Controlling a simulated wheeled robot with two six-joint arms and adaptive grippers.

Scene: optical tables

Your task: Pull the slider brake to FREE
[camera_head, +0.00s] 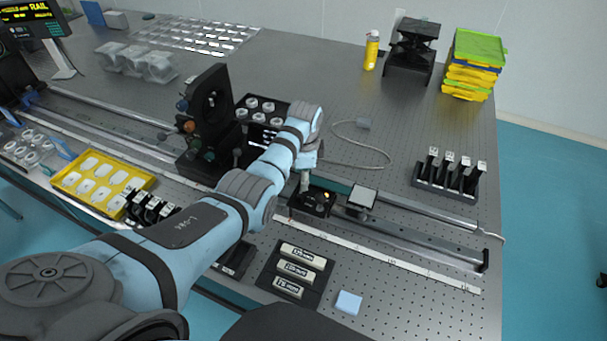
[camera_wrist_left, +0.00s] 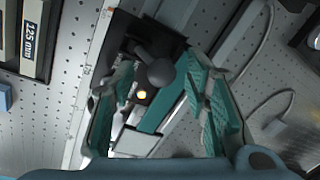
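The slider (camera_head: 316,203) is a dark block on the rail (camera_head: 420,243), with a small orange-yellow light on it. In the left wrist view the dark slider (camera_wrist_left: 143,40) carries a lever with a round dark knob (camera_wrist_left: 160,72), and the lit yellow spot (camera_wrist_left: 141,95) is beside it. My left gripper (camera_head: 304,183) reaches down over the slider. In the wrist view my left gripper (camera_wrist_left: 158,85) is open, its teal fingers on either side of the knob, with visible gaps. Brake markings are not legible. My right gripper is not in view.
A square plate on a mount (camera_head: 362,197) stands on the rail right of the slider. A dark upright optics mount (camera_head: 208,110) stands behind the arm. A tray of labelled blocks (camera_head: 297,268) lies in front. A cable (camera_head: 372,148) curves behind the rail.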

